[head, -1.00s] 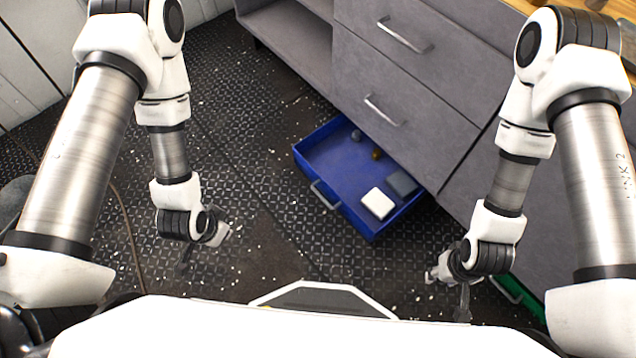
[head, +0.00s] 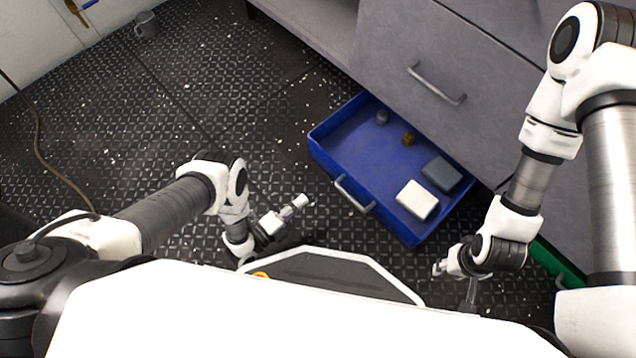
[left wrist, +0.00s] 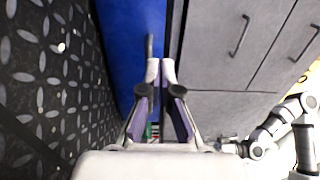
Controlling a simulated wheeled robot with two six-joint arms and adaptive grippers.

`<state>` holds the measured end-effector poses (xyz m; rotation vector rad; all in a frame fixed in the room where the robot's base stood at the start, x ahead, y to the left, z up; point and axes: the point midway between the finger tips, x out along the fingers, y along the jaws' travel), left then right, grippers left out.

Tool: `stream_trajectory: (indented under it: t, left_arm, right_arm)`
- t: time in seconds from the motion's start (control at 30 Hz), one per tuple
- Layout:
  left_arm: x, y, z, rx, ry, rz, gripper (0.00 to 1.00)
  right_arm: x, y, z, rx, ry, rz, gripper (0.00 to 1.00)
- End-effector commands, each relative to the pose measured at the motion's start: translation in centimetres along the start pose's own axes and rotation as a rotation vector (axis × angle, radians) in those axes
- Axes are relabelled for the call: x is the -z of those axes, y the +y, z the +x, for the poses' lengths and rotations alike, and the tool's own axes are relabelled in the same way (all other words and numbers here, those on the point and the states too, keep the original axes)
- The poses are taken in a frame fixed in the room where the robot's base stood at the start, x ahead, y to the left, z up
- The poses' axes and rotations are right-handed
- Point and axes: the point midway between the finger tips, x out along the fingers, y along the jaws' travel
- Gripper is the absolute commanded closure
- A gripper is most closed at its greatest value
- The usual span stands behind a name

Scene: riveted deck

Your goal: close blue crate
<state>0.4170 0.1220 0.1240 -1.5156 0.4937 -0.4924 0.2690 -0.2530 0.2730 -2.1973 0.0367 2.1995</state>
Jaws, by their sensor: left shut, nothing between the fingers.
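The blue crate (head: 330,155) is pulled out like a drawer from the bottom of the grey cabinet, its grey handle (head: 354,194) facing me. Inside are a white block (head: 416,199), a dark grey-blue block (head: 441,173), a small brown item (head: 408,138) and a small grey item (head: 382,117). My left gripper (head: 301,202) is shut and empty, in front of the crate and left of its handle, apart from it. In the left wrist view its fingertips (left wrist: 160,70) point towards the blue front (left wrist: 125,45). My right gripper (head: 439,267) is right of the crate's near corner; its fingers are unclear.
The grey cabinet (head: 450,60) has closed drawers above the crate. A green crate (head: 556,262) is partly hidden behind my right arm. A grey mug (head: 147,24) stands on the floor at the far left. The riveted floor left of the crate is clear.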

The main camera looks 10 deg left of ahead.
Motion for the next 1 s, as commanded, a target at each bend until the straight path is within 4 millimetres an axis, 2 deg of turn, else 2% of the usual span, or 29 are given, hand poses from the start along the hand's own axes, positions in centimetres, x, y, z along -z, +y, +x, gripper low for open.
stream_trajectory:
  t: [0.5, 0.6, 0.77, 1.0]
  left_arm:
    - [-0.1, 0.3, 10.5, 0.003, 0.001, 0.002, 1.00]
    - [-0.1, 0.2, 12.1, 0.001, 0.000, 0.001, 1.00]
    - [-0.1, 0.0, 13.3, 0.000, -0.001, 0.000, 1.00]
    - [-0.1, -0.2, 13.4, -0.001, -0.001, 0.000, 1.00]
  right_arm:
    - [0.0, 0.0, 4.6, 0.000, 0.000, 0.000, 0.60]
    - [0.0, 0.0, 5.3, 0.000, 0.000, 0.000, 0.60]
    - [0.0, 0.1, 5.7, 0.000, 0.001, 0.001, 0.60]
    - [0.0, 0.1, 5.6, 0.000, 0.001, 0.001, 0.60]
